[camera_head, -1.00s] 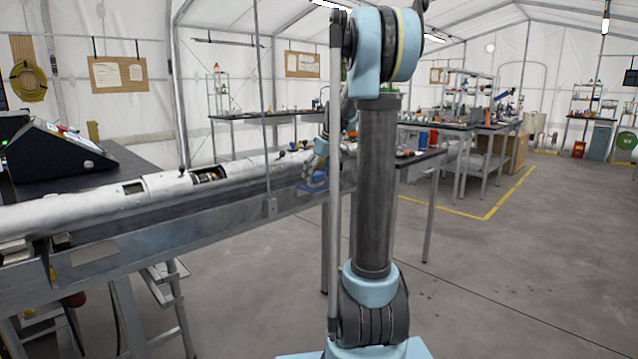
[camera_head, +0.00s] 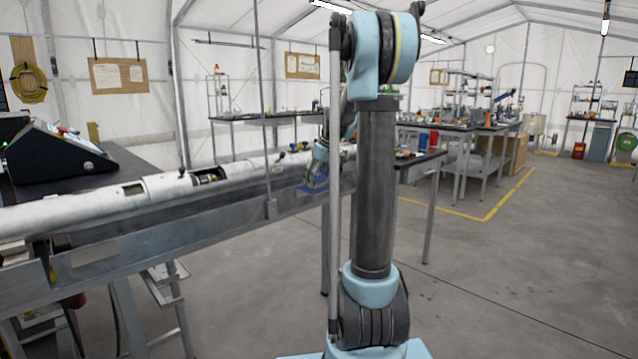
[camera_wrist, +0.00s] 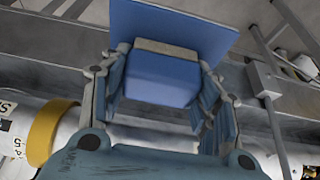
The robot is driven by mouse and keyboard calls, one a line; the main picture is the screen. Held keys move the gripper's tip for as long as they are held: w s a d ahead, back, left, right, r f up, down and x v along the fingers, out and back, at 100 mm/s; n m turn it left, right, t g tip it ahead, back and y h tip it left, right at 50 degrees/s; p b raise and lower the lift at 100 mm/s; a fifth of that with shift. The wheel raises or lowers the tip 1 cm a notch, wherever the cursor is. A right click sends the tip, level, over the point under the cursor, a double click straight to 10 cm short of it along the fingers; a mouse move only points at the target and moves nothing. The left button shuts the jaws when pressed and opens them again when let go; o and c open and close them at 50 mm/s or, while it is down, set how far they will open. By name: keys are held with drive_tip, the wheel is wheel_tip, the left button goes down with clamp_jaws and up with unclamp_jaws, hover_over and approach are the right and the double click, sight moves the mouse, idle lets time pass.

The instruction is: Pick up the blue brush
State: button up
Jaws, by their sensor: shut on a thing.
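The blue brush (camera_wrist: 160,78) shows in the wrist view as a blue block with a pale band and a wider flat blue plate behind it. My gripper (camera_wrist: 163,90) has its blue fingers on both sides of the block and is shut on it. In the head view my gripper (camera_head: 320,160) is by the long white tube, partly behind my arm. The brush (camera_head: 314,188) shows there as a small blue patch below it, at the far end of the metal bench. Whether the brush touches the bench is hard to tell.
The long white tube (camera_head: 90,208) lies along the metal bench (camera_head: 160,240) on the left. A yellow ring (camera_wrist: 50,133) is around the tube in the wrist view. A thin upright post (camera_head: 265,110) stands left of my gripper. The floor (camera_head: 500,290) at right is clear.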

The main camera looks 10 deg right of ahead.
wheel_tip(320, 180, up, 10)
idle(0.5)
drive_tip(key=o, duration=0.5)
drive_tip(key=c, duration=0.4)
drive_tip(key=shift+s, duration=0.1)
